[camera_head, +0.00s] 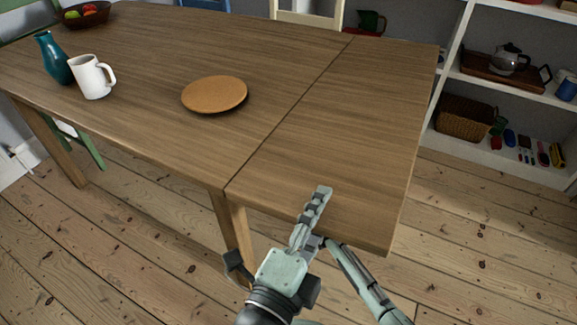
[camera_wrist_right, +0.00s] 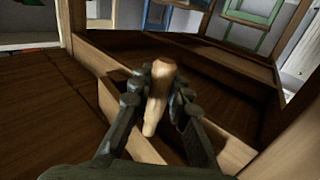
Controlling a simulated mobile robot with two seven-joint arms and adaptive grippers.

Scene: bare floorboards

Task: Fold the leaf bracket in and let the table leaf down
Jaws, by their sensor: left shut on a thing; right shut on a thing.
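The table leaf (camera_head: 365,130) is the right-hand section of the wooden table, level with the fixed top (camera_head: 160,50) across a dark seam. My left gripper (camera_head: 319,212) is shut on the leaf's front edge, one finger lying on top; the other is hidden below. My right arm reaches under the leaf in the head view, its gripper hidden there. In the right wrist view my right gripper (camera_wrist_right: 160,88) is shut on a pale wooden peg (camera_wrist_right: 152,118), which seems to belong to the leaf bracket (camera_wrist_right: 112,100), a light wooden bar under the table. The bracket is hidden in the head view.
An orange-brown round plate (camera_head: 214,94), a white mug (camera_head: 92,77), a teal vase (camera_head: 53,58) and a fruit bowl (camera_head: 86,14) stand on the fixed top. The leaf is bare. Shelves (camera_head: 505,85) stand at right. Floorboards right of the leaf are clear.

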